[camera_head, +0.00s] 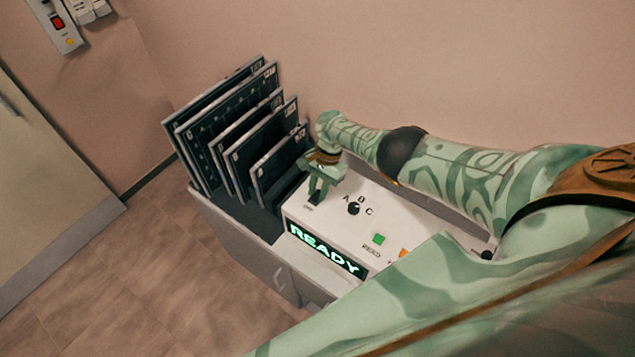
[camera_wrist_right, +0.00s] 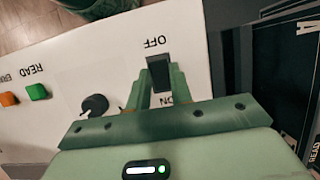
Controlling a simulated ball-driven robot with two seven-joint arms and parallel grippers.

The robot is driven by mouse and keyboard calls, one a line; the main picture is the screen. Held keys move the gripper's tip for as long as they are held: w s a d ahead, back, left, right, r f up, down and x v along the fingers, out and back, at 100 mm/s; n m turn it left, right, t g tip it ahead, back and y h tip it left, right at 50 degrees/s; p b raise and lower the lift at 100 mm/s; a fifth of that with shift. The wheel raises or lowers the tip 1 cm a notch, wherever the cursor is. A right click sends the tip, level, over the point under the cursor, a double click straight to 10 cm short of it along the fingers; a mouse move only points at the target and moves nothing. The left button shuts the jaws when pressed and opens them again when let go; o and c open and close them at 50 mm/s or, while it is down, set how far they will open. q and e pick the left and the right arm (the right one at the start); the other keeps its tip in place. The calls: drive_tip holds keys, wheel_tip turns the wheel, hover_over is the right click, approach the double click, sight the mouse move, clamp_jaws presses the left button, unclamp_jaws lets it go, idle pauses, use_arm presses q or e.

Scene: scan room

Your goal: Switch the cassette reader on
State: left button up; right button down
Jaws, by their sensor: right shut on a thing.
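The cassette reader (camera_head: 330,215) is a white box with a lit display (camera_head: 326,249) that reads READY in green. Its black power switch (camera_wrist_right: 158,73) sits between the OFF and ON labels in the right wrist view. My right gripper (camera_head: 318,188) is at the switch, and in the right wrist view its fingers (camera_wrist_right: 161,88) are closed on the switch's ON side, covering part of it. My left gripper is not in view.
A black knob (camera_head: 354,208) marked A, B, C, a green READ button (camera_head: 379,239) and an orange button (camera_head: 404,253) are on the panel. Several dark cassettes (camera_head: 215,130) stand in a rack left of the reader. A wall rises behind.

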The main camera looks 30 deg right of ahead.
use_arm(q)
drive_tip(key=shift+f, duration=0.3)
use_arm(e)
drive_tip(key=shift+a+f, duration=0.15)
drive_tip(key=shift+a, duration=0.15)
drive_tip(key=shift+s, duration=0.1)
drive_tip(key=c, duration=1.2)
unclamp_jaws()
drive_tip(key=shift+c, duration=0.2)
drive_tip(key=shift+a, duration=0.15)
drive_tip(key=shift+d+r, duration=0.25)
drive_tip(key=shift+r, duration=0.05)
use_arm(q)
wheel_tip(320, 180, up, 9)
drive_tip(key=p, duration=0.8)
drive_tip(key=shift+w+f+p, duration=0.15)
drive_tip(key=shift+p, duration=0.2)
use_arm(e)
drive_tip(key=v, duration=1.5)
drive_tip(key=shift+w+d+r, duration=0.2)
drive_tip(key=shift+w+d, duration=0.05)
